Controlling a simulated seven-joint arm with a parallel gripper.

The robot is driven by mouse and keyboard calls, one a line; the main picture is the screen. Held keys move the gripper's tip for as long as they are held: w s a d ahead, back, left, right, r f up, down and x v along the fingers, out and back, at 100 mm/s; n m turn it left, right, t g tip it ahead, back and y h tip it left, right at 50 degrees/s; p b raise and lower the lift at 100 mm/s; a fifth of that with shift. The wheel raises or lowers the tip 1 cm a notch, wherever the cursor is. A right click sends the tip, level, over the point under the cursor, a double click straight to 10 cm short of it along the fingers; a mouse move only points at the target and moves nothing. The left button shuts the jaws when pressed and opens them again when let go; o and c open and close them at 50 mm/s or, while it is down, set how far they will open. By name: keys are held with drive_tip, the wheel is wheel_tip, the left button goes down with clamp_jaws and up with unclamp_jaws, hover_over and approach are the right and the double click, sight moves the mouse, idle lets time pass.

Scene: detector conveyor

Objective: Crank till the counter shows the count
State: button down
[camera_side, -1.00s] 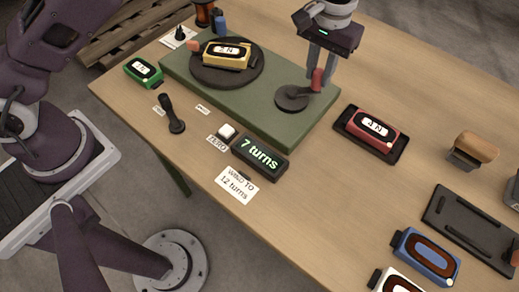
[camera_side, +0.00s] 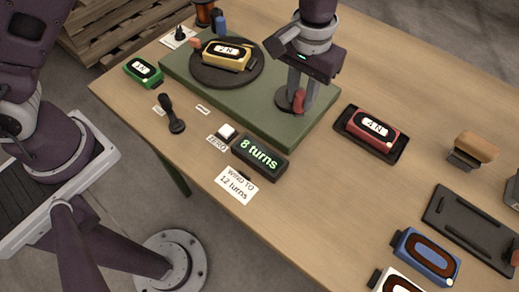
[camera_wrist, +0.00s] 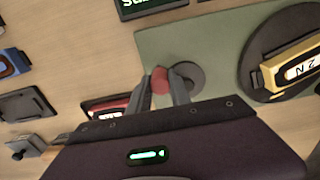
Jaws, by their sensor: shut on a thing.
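The counter (camera_side: 260,156) in the side view reads "8 turns" in green. A white card (camera_side: 236,185) in front of it reads "WIND TO 12 turns". The green crank base (camera_side: 240,98) carries a dark round crank disc (camera_side: 284,99) with a red handle (camera_side: 299,100). My gripper (camera_side: 301,104) is shut on the red handle, at the near right side of the disc. The wrist view also shows the red handle (camera_wrist: 160,80) between my fingers, beside the crank disc (camera_wrist: 189,79). My fingers hide part of the disc in the side view.
A yellow detector (camera_side: 227,55) sits on a dark turntable (camera_side: 205,76) on the same base. A white ZERO button (camera_side: 227,131) is left of the counter. A red detector (camera_side: 372,129) lies in a tray to the right. Bare table lies in front.

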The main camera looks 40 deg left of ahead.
drive_tip(key=shift+s+a, duration=0.4)
drive_tip(key=shift+a, duration=0.3)
drive_tip(key=shift+s+a, duration=0.35)
drive_tip(key=shift+a, duration=1.65)
drive_tip(key=shift+w+a, duration=0.25)
drive_tip(key=shift+a, duration=0.5)
drive_tip(key=shift+w+a, duration=1.2)
drive_tip(key=shift+w, duration=0.5)
drive_tip(key=shift+w+a, duration=0.25)
drive_tip(key=shift+w, duration=0.45)
drive_tip(key=shift+s, duration=0.1)
drive_tip(key=c, duration=1.2)
unclamp_jaws()
drive_tip(key=shift+c, duration=0.2)
